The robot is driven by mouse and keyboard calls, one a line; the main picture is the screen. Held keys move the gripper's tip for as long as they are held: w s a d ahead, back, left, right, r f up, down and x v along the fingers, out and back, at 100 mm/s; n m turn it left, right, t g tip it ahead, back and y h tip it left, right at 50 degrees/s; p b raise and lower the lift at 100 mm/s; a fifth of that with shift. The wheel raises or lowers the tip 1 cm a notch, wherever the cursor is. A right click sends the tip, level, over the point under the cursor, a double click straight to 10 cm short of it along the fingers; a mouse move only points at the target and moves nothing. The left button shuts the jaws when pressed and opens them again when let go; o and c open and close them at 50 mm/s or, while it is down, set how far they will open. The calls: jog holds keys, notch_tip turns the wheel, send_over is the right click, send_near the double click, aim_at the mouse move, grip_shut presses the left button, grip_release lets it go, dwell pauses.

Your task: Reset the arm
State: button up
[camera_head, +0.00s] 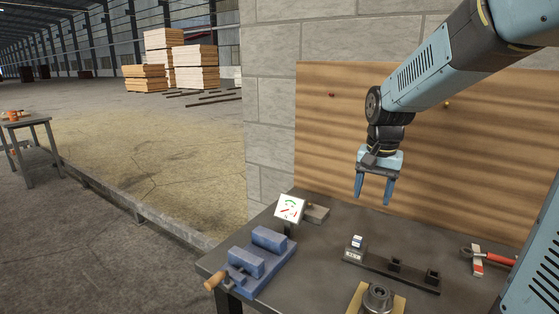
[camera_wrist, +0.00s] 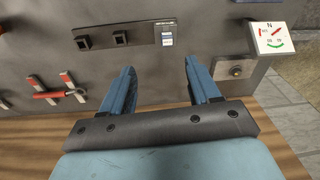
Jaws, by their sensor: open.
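My gripper (camera_head: 373,201) hangs from my blue arm above the back part of the dark workbench (camera_head: 325,257), in front of the wooden backboard. Its two blue fingers point down and stand apart with nothing between them. In the wrist view my gripper (camera_wrist: 160,85) also shows open and empty above the bench top. The fingers appear clear of the bench and of the things on it.
A blue vise (camera_head: 260,258), a white dial gauge (camera_head: 290,208), a dark rail with blocks (camera_head: 392,271), a round metal part (camera_head: 378,297) and a red-handled tool (camera_head: 490,257) are on the bench. A wooden backboard (camera_head: 340,120) stands close behind.

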jog(key=s+r+n+t, duration=0.2)
jog(key=s, duration=0.6)
jog(key=s+r+n+t, duration=0.2)
jog(key=s+n, duration=0.1)
jog(key=s, duration=0.6)
jog(key=shift+s+r, duration=0.2)
jog(key=shift+r, duration=0.2)
